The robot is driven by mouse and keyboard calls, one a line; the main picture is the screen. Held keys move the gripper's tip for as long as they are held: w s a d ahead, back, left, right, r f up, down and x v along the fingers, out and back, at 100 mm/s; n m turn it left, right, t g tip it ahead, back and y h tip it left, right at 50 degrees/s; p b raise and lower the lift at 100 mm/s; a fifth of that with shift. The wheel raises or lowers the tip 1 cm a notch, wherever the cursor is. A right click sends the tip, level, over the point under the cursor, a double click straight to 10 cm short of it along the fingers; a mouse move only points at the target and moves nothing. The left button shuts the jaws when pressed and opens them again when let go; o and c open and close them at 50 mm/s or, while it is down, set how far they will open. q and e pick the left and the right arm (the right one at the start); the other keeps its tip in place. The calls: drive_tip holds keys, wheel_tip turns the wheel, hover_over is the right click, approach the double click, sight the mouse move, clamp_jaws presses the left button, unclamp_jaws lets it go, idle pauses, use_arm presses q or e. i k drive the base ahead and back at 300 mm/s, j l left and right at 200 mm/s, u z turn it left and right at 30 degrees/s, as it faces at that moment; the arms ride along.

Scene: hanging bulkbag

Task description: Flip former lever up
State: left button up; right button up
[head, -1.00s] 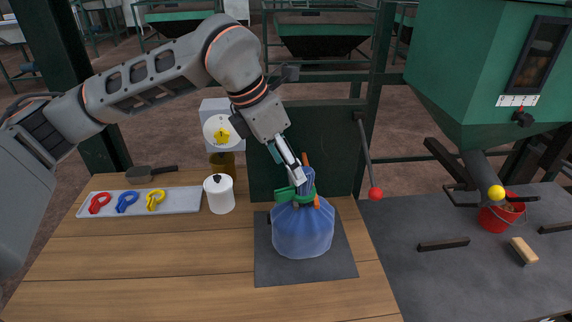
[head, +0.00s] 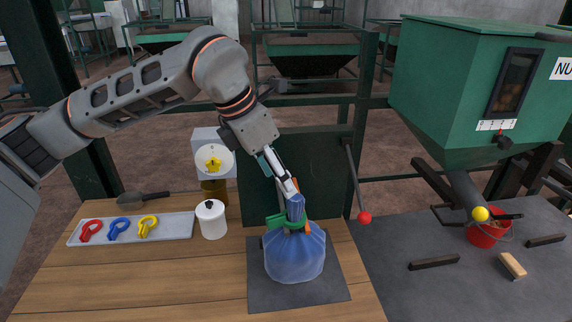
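A grey lever with a red ball end (head: 364,217) hangs down along the dark green panel (head: 316,160), right of the bag. A second lever with a yellow ball end (head: 480,214) is by the green hopper's outlet at the right. I cannot tell which is the former lever. A blue translucent bag (head: 295,260) stands on a dark mat with a green clip (head: 288,222) around its neck. My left gripper (head: 290,190) is at the top of the bag's neck, left of the red-ball lever. Its fingers are partly hidden, so its grip is unclear. My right gripper is out of view.
A tray (head: 183,237) with red, blue and yellow clips, a white canister (head: 211,220) and a scoop (head: 130,198) are at the left. A red bucket (head: 487,233), a brush (head: 512,265) and a dark bar (head: 434,262) are at the right. The front table is clear.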

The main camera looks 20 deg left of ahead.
sight(363, 217)
drive_tip(key=k, duration=1)
